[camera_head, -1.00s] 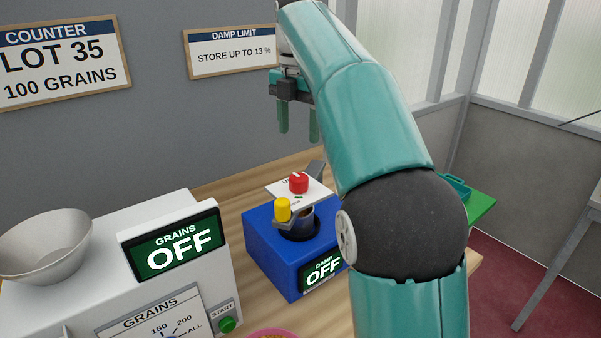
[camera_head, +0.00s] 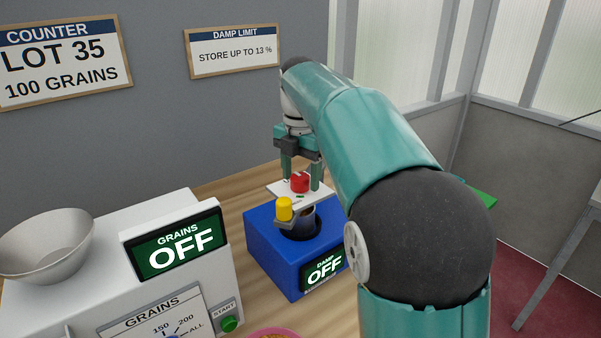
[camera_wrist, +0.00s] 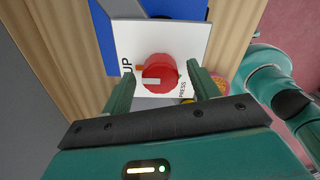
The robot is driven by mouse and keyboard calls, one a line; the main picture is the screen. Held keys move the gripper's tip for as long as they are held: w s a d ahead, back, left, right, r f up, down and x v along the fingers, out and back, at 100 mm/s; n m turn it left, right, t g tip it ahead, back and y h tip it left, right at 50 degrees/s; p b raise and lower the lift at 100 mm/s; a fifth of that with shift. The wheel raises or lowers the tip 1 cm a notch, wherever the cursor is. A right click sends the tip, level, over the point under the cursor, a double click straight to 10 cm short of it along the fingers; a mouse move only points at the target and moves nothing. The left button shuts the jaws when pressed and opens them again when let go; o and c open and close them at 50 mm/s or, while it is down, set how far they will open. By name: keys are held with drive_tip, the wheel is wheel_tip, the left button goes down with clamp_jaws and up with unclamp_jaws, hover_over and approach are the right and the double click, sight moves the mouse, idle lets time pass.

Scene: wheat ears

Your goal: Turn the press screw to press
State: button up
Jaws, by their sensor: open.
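The red press screw knob (camera_head: 300,182) sits on a white plate (camera_head: 286,189) on top of the blue damp meter (camera_head: 268,256). In the wrist view the red knob (camera_wrist: 160,73) shows a pale bar on top, and the white plate (camera_wrist: 190,42) reads "UP" at left and "PRESS" at right. My gripper (camera_head: 302,184) points down over the plate, open, with one finger on each side of the knob. In the wrist view the fingers (camera_wrist: 160,88) show a gap to the knob. The meter's display (camera_head: 324,270) reads "DAMP OFF".
A yellow knob (camera_head: 284,208) stands at the plate's near edge. The white grain counter (camera_head: 185,290) with its bowl (camera_head: 45,245) stands at left, its display reading "OFF". A pink dish (camera_head: 275,333) is at the bottom edge. Bare wooden table (camera_head: 235,185) lies behind the meter.

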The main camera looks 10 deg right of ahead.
drive_tip(key=c, duration=1)
drive_tip(key=shift+o, duration=0.2)
